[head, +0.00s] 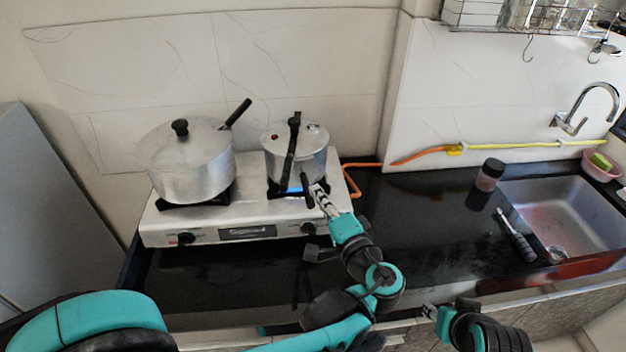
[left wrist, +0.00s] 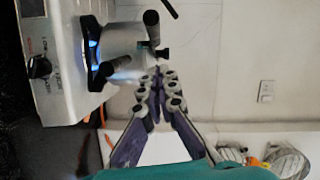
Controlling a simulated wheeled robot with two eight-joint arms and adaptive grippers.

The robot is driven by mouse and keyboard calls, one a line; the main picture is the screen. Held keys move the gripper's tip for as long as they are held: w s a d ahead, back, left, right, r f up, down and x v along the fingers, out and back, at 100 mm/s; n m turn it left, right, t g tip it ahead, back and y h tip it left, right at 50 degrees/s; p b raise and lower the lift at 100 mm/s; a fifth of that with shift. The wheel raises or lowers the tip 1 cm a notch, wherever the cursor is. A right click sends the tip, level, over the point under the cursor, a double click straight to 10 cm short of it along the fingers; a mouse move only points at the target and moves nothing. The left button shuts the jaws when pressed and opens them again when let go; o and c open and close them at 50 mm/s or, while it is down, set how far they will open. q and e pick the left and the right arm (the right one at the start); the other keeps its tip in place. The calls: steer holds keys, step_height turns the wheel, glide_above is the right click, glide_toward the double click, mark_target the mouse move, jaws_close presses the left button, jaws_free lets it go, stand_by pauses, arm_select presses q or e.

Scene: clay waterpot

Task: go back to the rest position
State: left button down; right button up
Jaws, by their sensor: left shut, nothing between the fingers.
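My left gripper (head: 315,190) is shut and empty in the head view. It is at the front right of the small pressure cooker (head: 310,160), close to its lower handle; whether it touches is unclear. In the left wrist view its fingertips (left wrist: 158,72) meet, with the cooker (left wrist: 122,62) and its black handles beside them. The cooker stands on the right burner of the white stove (head: 165,232), where a blue flame (left wrist: 95,52) burns. My right gripper (head: 429,311) is low at the counter's front edge; its fingers are too small to read.
A large lidded pot (head: 190,165) with a long black handle stands on the left burner. A jar (head: 489,175) and a dark-handled tool (head: 517,236) are near the sink (head: 570,205). The black counter (head: 425,215) between is mostly clear.

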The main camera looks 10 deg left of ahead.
arm_select(q)
steer(key=s+a+f+n+g+h, duration=0.25)
steer(key=s+a+f+g, duration=0.25)
steer(key=s+a+f, duration=0.25)
steer(key=s+d+f+n+g+h, duration=0.1)
steer(key=s+d+f+n+h, duration=0.1)
steer(key=s+n+h, duration=0.3)
steer(key=s+f+h, duration=0.1)
steer(key=s+h, duration=0.1)
steer(key=h, duration=0.1)
steer(key=shift+d+f+n+g, duration=0.15)
steer(key=shift+f+n+g, duration=0.15)
steer(key=shift+f+n, duration=0.1)
